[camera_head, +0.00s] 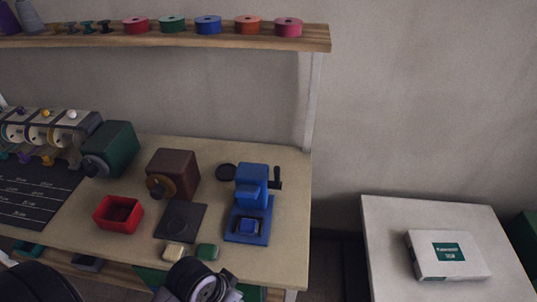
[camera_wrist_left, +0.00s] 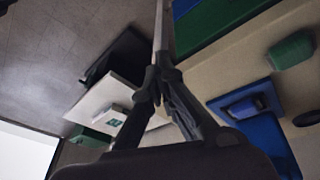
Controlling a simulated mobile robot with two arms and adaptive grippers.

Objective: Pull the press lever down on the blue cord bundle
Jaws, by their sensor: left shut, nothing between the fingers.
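The blue press (camera_head: 251,190) stands on the right part of the workbench. Its black lever handle (camera_head: 277,178) sticks up on its right side. A blue block (camera_head: 248,227), which may be the cord bundle, lies on its base below the head. In the left wrist view the blue press base (camera_wrist_left: 265,130) and the blue block (camera_wrist_left: 246,106) are to the right of my left gripper (camera_wrist_left: 161,72). Its fingers are shut and empty, apart from the press. In the head view only my arm shows at the bottom; the fingers cannot be made out. My right gripper is not in view.
Beside the press are a dark mat (camera_head: 181,222), a red tray (camera_head: 97,215), a brown machine (camera_head: 181,170), and cream (camera_head: 174,251) and green (camera_head: 208,252) blocks. A shelf (camera_head: 290,40) hangs above. A white table (camera_head: 385,235) with a box (camera_head: 425,262) stands right.

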